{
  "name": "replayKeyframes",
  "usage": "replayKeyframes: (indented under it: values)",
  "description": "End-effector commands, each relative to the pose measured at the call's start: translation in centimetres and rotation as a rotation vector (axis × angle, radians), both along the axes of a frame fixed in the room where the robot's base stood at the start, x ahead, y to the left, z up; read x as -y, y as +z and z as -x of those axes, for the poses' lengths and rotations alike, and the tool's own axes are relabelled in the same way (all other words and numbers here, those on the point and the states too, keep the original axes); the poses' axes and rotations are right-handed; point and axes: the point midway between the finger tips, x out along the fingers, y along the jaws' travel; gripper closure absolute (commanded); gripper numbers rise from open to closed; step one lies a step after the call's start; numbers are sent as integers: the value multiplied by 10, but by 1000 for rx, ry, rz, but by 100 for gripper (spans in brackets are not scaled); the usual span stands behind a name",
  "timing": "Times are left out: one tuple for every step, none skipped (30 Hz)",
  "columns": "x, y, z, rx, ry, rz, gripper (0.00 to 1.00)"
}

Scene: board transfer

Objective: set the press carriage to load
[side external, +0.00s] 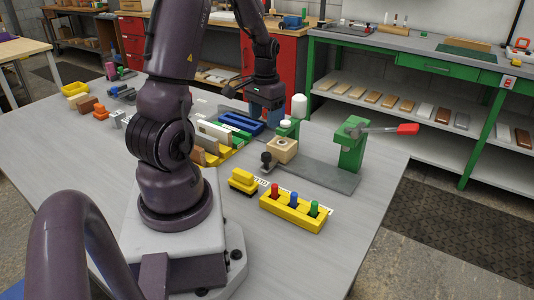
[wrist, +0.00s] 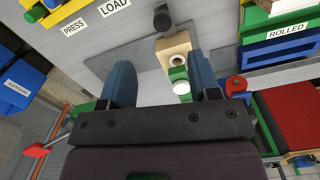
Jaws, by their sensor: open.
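The press carriage (side external: 282,150) is a pale wooden-looking block with a round hole, beside a black knob (side external: 267,158). It sits on the grey base plate (side external: 330,176), at the end away from the green press frame (side external: 352,152) with its red-handled lever (side external: 407,129). In the wrist view the carriage (wrist: 175,46) and knob (wrist: 163,17) lie beyond my fingertips. The LOAD label (wrist: 113,7) and PRESS label (wrist: 74,27) lie to the left, LOAD nearer the carriage. My gripper (wrist: 160,65) is open and empty, above and behind the carriage; it also shows in the side view (side external: 266,110).
A white bottle (side external: 299,106) and a green, white-topped item (side external: 287,128) stand close behind the carriage. A yellow rack (side external: 293,211) with coloured pegs and a small yellow block (side external: 243,181) lie in front. Coloured trays (side external: 240,122) are left.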

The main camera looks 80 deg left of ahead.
Motion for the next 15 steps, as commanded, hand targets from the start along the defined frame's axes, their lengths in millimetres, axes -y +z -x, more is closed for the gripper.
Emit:
replayKeyframes:
  values:
    - [-6, 5, -7, 23, -37, -27, 44]
    - [-7, 5, -7, 26, -51, -30, 44]
    - [-6, 3, -7, 26, -64, -30, 44]
    - [-6, 1, -7, 27, -69, -31, 44]
    - [-6, -1, -7, 26, -71, -30, 44]
    - [-6, -6, -7, 25, -72, -28, 44]
    - [-5, -10, -7, 25, -71, -28, 44]
    - [-5, -15, -7, 25, -71, -28, 44]
    - [-5, -22, -6, 24, -70, -26, 44]
    - [-5, -28, -6, 24, -70, -26, 44]
    - [-5, -34, -6, 23, -70, -26, 44]
    - [-5, -43, -6, 23, -70, -26, 44]
    - [-5, -49, -6, 23, -70, -26, 44]
    - [-5, -56, -6, 23, -70, -26, 44]
    - [-5, -65, -7, 24, -70, -25, 44]
